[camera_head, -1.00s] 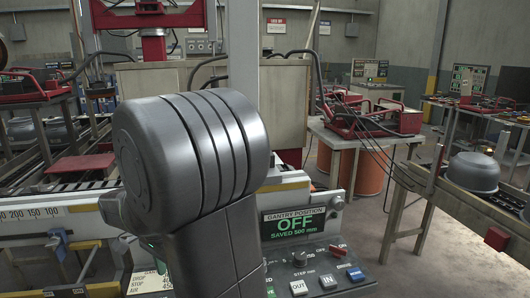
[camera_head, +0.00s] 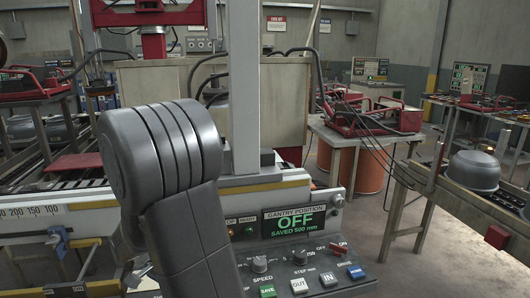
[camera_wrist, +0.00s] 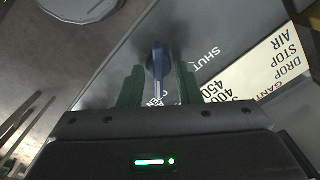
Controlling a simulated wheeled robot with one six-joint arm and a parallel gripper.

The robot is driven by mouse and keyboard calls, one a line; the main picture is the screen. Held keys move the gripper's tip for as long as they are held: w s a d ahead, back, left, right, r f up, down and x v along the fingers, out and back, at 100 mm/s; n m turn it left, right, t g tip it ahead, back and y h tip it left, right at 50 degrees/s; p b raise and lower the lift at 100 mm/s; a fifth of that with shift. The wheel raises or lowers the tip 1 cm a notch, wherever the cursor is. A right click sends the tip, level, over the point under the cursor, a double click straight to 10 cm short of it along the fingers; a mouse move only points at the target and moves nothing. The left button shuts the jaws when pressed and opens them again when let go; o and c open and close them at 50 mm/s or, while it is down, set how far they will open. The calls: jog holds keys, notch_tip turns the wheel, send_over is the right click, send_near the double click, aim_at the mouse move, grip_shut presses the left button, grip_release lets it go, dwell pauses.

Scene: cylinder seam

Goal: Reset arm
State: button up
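My arm link stands large in the head view and hides part of the control panel (camera_head: 300,262); my gripper is out of sight there. In the wrist view, my gripper (camera_wrist: 161,78) is open, its two dark green fingers apart. A blue lever (camera_wrist: 158,62) shows between and beyond the fingertips, on a grey plate marked SHUT, with another label partly hidden. I cannot tell whether the fingers touch the lever. The panel display (camera_head: 293,224) reads GANTRY POSITION OFF, SAVED 500 mm.
Below the display are knobs, a red switch (camera_head: 338,248) and SAVE, OUT, IN and blue buttons. A post (camera_head: 244,100) rises behind my arm. A grey pot (camera_head: 473,171) sits on a rail at right. The floor (camera_head: 425,260) at right is clear.

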jog(key=n, duration=0.4)
jog(key=shift+n, duration=0.4)
jog(key=n, duration=0.5)
jog(key=shift+p, duration=0.3)
jog(key=shift+d, duration=0.1)
